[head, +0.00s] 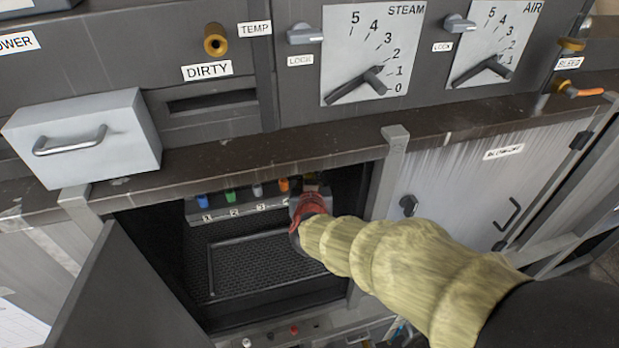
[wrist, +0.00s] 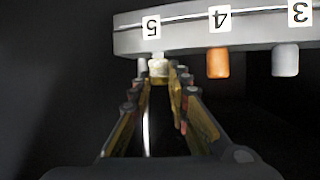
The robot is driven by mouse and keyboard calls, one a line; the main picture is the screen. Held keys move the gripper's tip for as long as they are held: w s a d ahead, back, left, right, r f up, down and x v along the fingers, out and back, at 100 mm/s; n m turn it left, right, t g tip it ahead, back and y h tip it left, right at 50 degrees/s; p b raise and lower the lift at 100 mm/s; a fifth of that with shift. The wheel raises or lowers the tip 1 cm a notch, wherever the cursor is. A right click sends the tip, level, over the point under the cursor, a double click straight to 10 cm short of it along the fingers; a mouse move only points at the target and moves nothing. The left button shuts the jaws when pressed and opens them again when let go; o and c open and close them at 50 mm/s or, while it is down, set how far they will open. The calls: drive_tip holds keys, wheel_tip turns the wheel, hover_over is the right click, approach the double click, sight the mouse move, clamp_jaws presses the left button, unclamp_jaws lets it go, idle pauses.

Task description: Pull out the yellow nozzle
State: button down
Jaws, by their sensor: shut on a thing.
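The yellow nozzle (wrist: 158,66) is at position 5 on the grey rack (wrist: 255,38); in the wrist view it looks pale cream. My gripper (wrist: 160,75) is shut on it, with one finger on either side. In the head view my gripper (head: 308,203) reaches into the open cabinet at the right end of the rack and mostly hides the nozzle.
A dark open door (head: 120,290) stands at left, the cabinet's right post (head: 388,180) close to my arm. A mesh floor lies below.

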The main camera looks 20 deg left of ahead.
drive_tip(key=shift+r+p, duration=0.4)
drive_tip(key=shift+r, duration=0.05)
drive_tip(key=shift+r+p, duration=2.2)
drive_tip(key=shift+f, duration=0.1)
